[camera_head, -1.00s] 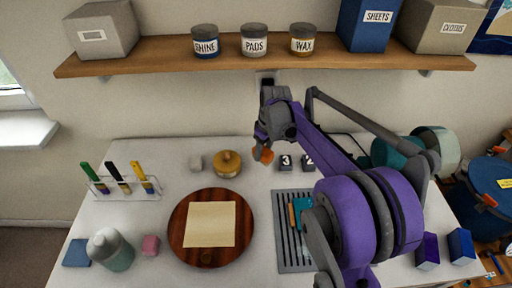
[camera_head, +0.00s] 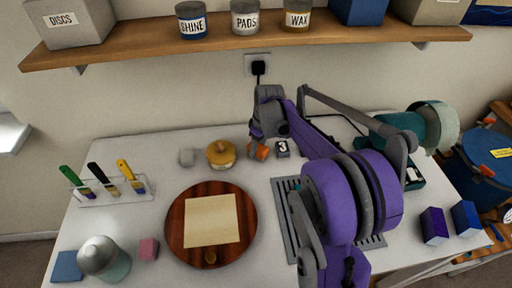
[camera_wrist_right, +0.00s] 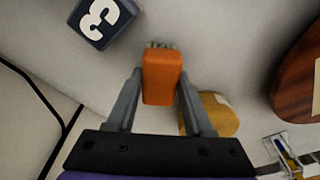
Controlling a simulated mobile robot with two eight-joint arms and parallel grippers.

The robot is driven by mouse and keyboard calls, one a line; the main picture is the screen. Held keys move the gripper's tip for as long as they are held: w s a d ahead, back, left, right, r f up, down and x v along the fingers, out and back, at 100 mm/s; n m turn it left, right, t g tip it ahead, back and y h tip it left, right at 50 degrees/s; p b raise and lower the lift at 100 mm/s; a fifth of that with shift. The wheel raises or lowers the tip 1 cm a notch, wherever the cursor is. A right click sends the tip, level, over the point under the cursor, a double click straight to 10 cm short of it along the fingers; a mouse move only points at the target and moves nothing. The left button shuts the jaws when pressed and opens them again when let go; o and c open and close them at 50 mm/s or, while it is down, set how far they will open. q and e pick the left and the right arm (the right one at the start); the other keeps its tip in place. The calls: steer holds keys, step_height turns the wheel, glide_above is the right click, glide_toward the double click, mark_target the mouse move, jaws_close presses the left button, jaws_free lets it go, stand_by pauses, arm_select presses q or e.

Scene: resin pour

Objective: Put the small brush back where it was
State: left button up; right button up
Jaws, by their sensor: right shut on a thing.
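My right gripper (camera_head: 258,142) is shut on an orange piece with short grey-green bristles at one end, which looks like the small brush (camera_wrist_right: 162,78). In the head view the orange brush (camera_head: 258,151) shows between the yellow-lidded jar and the block marked 3, above or at the back of the white table; I cannot tell whether it touches the table. In the right wrist view both fingers (camera_wrist_right: 157,98) press on its sides, bristles pointing away from the palm. My left gripper is not in view.
A yellow-lidded jar (camera_head: 221,155) stands left of the gripper, and the block marked 3 (camera_head: 282,149) right of it. A brush rack (camera_head: 112,191) with three brushes is at far left. A round wooden board (camera_head: 181,250) and a slotted grey tray (camera_head: 283,211) lie in front.

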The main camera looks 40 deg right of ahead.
mark_target(261, 148)
steer(key=shift+d+f, duration=0.1)
steer(key=shift+d, duration=0.05)
steer(key=o, duration=1.2)
steer(key=r, duration=0.5)
steer(key=s+r, duration=0.1)
steer(key=r, duration=0.1)
steer(key=shift+r, duration=0.35)
